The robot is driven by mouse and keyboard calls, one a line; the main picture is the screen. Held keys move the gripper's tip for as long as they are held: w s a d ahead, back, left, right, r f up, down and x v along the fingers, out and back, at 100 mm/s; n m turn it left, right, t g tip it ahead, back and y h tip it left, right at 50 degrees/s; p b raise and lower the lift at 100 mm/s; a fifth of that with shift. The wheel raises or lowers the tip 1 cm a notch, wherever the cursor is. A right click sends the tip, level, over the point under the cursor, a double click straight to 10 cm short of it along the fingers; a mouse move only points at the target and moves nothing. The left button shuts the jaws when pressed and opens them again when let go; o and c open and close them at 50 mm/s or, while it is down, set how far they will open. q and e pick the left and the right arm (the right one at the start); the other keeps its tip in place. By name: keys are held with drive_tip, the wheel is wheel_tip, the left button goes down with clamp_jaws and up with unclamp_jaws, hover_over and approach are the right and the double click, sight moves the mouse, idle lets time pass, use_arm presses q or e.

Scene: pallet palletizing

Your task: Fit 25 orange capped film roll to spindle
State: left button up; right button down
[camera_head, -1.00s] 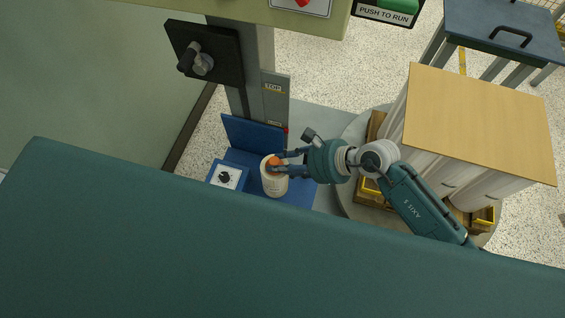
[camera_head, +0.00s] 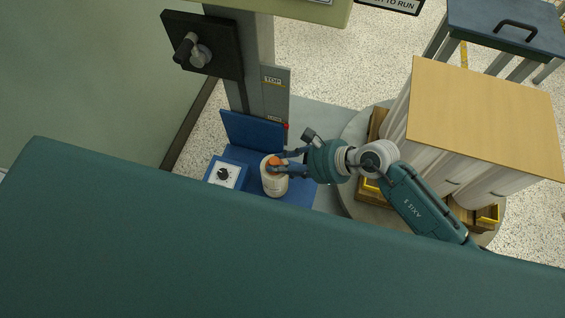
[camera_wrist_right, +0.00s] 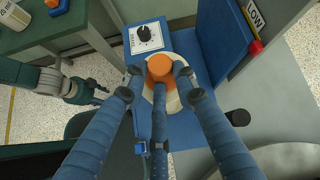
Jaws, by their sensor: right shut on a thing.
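A white film roll (camera_head: 274,185) with an orange cap (camera_head: 274,161) stands upright on a blue platform (camera_head: 300,190) at the foot of a grey column. My right gripper (camera_head: 272,166) comes in from the right with its fingers shut around the cap. In the right wrist view the fingers close around the orange cap (camera_wrist_right: 160,68) from several sides, and the pale roll (camera_wrist_right: 172,104) shows below it. A black plate with a grey knob-like part, perhaps the spindle (camera_head: 199,54), is on the column above. My left gripper (camera_wrist_right: 95,95) seems to show small in the wrist view; its fingers are unclear.
A small control box with a black dial (camera_head: 223,174) stands left of the roll. A blue upright panel (camera_head: 251,133) is behind it. A wrapped stack with a tan top (camera_head: 485,120) stands on a round turntable (camera_head: 349,130) at the right. A dark blue table (camera_head: 505,35) is behind.

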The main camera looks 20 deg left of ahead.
drive_tip(key=shift+s+f+b, duration=0.1)
drive_tip(key=shift+f+b, duration=1.3)
drive_tip(key=shift+f, duration=0.15)
idle(0.6)
drive_tip(key=c, duration=1.3)
unclamp_jaws()
drive_tip(key=shift+o, duration=0.6)
drive_tip(key=shift+f, duration=0.15)
drive_tip(key=v, duration=1.2)
